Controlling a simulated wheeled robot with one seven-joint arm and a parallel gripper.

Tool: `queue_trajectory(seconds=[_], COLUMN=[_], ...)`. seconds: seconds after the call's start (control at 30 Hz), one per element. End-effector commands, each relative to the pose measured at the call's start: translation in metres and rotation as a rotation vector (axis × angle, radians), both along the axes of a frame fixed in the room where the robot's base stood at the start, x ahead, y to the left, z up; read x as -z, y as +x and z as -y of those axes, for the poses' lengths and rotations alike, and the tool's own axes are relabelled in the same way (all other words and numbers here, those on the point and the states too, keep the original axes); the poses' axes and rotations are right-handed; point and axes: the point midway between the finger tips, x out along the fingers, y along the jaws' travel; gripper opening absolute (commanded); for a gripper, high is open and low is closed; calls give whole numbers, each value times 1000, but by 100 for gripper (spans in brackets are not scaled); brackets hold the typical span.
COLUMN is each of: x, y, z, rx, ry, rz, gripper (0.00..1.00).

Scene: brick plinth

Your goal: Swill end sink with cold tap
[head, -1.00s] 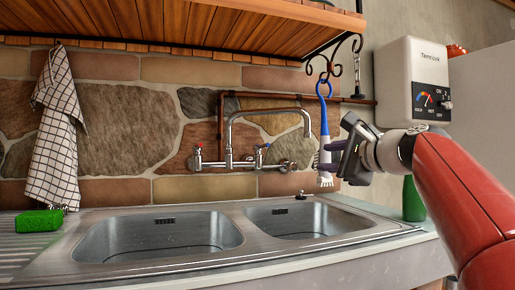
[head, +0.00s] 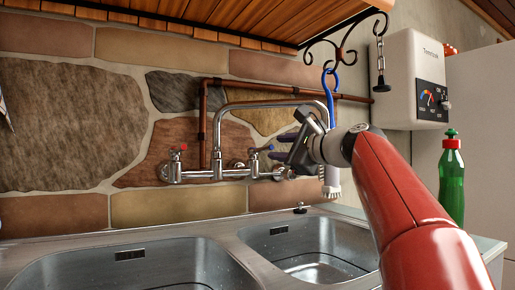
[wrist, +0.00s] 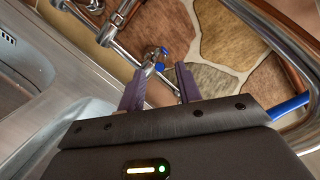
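The chrome mixer tap (head: 215,172) is mounted on the stone wall, with a red-marked handle (head: 178,151) at left and a blue-marked cold handle (head: 262,151) at right. Its spout (head: 270,104) arches right; its outlet is partly hidden behind my gripper and the brush. No water shows. My gripper (head: 278,147) is in front of the wall, just right of the cold handle. In the wrist view its two fingers (wrist: 159,88) are apart, with the blue-marked handle (wrist: 157,57) just past the tips, roughly between them. The right-hand sink basin (head: 305,243) lies below and looks empty.
A left basin (head: 130,268) adjoins it. A blue and white brush (head: 331,88) hangs from a hook behind my gripper, close to it. A green bottle (head: 452,185) stands at right beneath a white water heater (head: 412,75). A wooden shelf (head: 200,22) overhangs the tap.

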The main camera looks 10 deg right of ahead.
Motion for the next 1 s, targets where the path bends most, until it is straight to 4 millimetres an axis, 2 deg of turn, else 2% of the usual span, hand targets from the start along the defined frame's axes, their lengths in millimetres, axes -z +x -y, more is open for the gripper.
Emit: queue_trajectory(seconds=[0.2, 0.4, 0.77, 1.0], x=[-1, 0, 1, 1], y=[34, 54, 59, 59], z=[-17, -28, -31, -30], rx=[-2, -1, -1, -1], ry=[1, 0, 0, 0], rz=[-2, -1, -1, -1], gripper=[34, 34, 34, 3])
